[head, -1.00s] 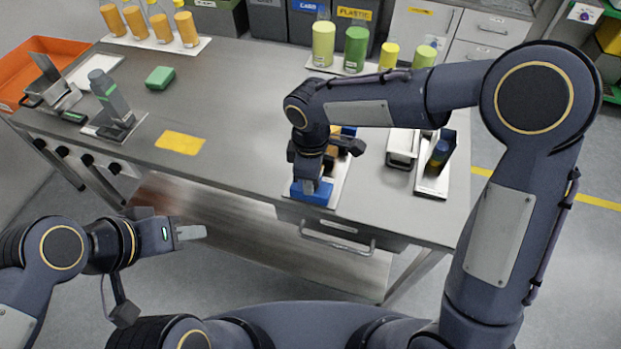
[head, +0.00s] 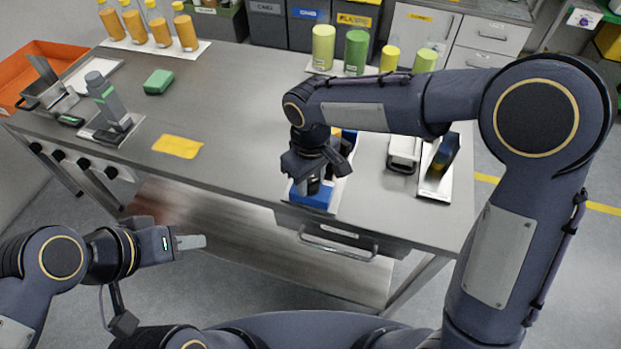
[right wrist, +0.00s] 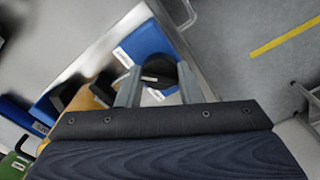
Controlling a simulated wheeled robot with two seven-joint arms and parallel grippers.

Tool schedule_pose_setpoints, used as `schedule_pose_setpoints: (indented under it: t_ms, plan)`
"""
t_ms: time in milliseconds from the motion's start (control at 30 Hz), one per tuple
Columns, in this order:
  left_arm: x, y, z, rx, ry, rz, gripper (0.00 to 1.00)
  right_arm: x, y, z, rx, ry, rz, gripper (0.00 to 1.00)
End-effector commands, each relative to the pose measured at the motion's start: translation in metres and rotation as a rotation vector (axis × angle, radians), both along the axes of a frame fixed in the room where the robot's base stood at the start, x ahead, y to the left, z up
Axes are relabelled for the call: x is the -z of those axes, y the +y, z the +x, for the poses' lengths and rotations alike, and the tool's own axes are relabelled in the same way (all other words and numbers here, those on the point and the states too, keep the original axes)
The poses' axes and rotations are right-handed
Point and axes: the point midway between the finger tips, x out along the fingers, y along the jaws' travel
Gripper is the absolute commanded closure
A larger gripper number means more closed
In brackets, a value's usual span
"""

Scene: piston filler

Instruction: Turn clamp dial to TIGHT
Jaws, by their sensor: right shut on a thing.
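The clamp dial (right wrist: 160,68) shows in the right wrist view as a dark round knob on a blue block (right wrist: 148,40) with a white label. My right gripper (right wrist: 158,84) has one finger on each side of the dial and is shut on it. In the head view the blue block (head: 312,198) sits at the table's front edge, with my right gripper (head: 314,184) pointing down over it. The gripper hides the dial there, and I cannot read any dial marking. My left gripper (head: 190,241) hangs empty in front of the table; its finger gap cannot be made out.
The steel table (head: 240,130) has free room in the middle. A yellow mat (head: 178,146), a green block (head: 158,81) and a grey device (head: 108,103) are to the left. A white-and-grey container (head: 404,153) stands right of my right gripper. A drawer handle (head: 338,243) juts out below.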

Motion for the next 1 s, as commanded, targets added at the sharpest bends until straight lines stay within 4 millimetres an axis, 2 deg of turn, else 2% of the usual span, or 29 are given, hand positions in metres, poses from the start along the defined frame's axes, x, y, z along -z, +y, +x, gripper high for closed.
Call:
schedule_pose_setpoints:
  t_ms: [467, 500, 633, 1000]
  plan:
    - [0.0001, 0.0, 0.0, 0.0, 0.0, 0.0, 0.64, -0.001, -0.0004, 0.0006, 0.016, -0.001, 0.0, 0.89]
    - [0.0001, 0.0, 0.0, 0.0, 0.0, 0.0, 0.64, -0.001, -0.0004, 0.0006, 0.016, -0.001, 0.0, 0.63]
    - [0.0001, 0.0, 0.0, 0.0, 0.0, 0.0, 0.64, -0.0008, -0.0003, 0.0004, 0.015, -0.001, 0.0, 0.46]
    - [0.0002, 0.0, 0.0, 0.0, 0.0, 0.0, 0.64, -0.0052, 0.0001, 0.0004, 0.013, -0.001, 0.0, 0.45]
